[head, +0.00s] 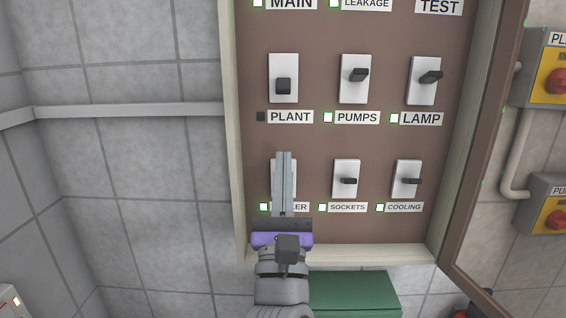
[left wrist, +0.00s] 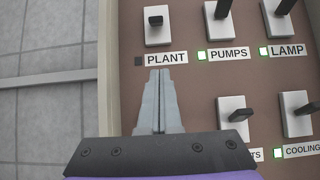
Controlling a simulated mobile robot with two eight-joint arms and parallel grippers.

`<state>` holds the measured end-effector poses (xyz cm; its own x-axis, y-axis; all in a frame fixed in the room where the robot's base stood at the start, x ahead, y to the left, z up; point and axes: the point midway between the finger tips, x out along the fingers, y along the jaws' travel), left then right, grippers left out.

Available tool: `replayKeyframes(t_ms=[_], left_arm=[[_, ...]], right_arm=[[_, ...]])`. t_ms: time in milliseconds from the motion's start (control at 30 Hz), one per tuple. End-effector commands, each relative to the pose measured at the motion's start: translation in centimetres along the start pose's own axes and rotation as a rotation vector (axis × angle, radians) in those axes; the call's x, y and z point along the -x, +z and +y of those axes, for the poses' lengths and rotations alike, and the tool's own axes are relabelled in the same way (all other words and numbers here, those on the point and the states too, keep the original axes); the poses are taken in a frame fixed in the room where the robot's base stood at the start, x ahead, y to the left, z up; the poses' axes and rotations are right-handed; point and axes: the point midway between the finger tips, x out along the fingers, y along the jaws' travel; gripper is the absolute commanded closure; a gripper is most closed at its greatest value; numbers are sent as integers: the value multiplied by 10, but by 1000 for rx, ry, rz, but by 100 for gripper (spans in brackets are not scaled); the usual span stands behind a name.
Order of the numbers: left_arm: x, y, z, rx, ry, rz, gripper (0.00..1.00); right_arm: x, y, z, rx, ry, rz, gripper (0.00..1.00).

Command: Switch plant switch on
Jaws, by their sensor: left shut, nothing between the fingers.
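The plant switch (head: 284,78) is a white plate with a black lever (head: 284,87) in its lower part, at the upper left of the brown panel. The PLANT label (head: 290,117) is below it, and the small indicator (head: 261,116) beside the label is dark. The switch also shows at the top of the left wrist view (left wrist: 157,26). My left gripper (head: 284,154) is shut and empty. Its fingertips appear just below the PLANT label and cover much of the switch beneath in the head view. Whether they touch the panel I cannot tell. My right gripper is out of view.
The pumps switch (head: 354,79) and lamp switch (head: 423,80) are to the right, with lit green indicators. The sockets switch (head: 346,179) and cooling switch (head: 407,179) are below. The panel has a raised pale frame (head: 235,150), and an open door (head: 485,150) stands at right.

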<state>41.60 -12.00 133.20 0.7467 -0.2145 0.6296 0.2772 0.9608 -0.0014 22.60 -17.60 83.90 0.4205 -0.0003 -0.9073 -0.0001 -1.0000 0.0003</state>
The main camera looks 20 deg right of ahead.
Motion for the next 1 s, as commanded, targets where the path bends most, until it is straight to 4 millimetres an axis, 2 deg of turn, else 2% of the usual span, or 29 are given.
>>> replayKeyframes(t_ms=[100, 333, 400, 600, 1000], left_arm=[[-28, 0, 0, -2, 1, 0, 100], [-76, 0, 1, -2, 1, -1, 100], [-76, 16, 0, 0, -1, -1, 100], [-80, 35, 0, -1, -1, 0, 100], [-81, 39, 0, -1, 0, 0, 100]], right_arm=[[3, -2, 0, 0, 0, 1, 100], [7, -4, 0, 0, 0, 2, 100], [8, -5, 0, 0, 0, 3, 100], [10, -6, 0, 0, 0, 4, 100], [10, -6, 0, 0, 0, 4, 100]])
